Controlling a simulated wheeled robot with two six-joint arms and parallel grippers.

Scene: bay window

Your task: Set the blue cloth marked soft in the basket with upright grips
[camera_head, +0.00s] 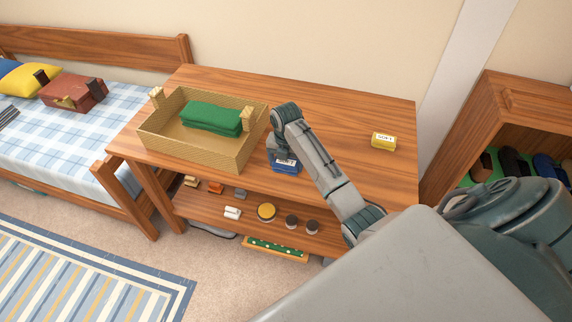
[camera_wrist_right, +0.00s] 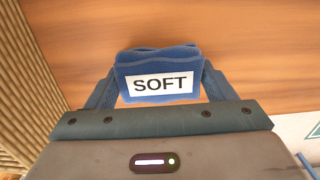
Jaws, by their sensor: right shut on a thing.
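The blue cloth (camera_wrist_right: 160,58) with a white label reading SOFT is between the fingers of my right gripper (camera_wrist_right: 158,90), which is shut on it. In the head view the blue cloth (camera_head: 286,166) shows low at the table's front edge, partly hidden by my right gripper (camera_head: 284,152). I cannot tell whether it touches the table. The woven basket (camera_head: 222,158) with two upright grips stands just left of the gripper. A folded green cloth (camera_head: 210,117) lies inside it, toward the back. My left gripper is not in view.
A yellow cloth (camera_head: 384,141) labelled SOFT lies at the right. The lower shelf (camera_head: 275,225) holds several small items. A bed (camera_head: 90,125) stands left and a shoe cabinet (camera_head: 520,110) right.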

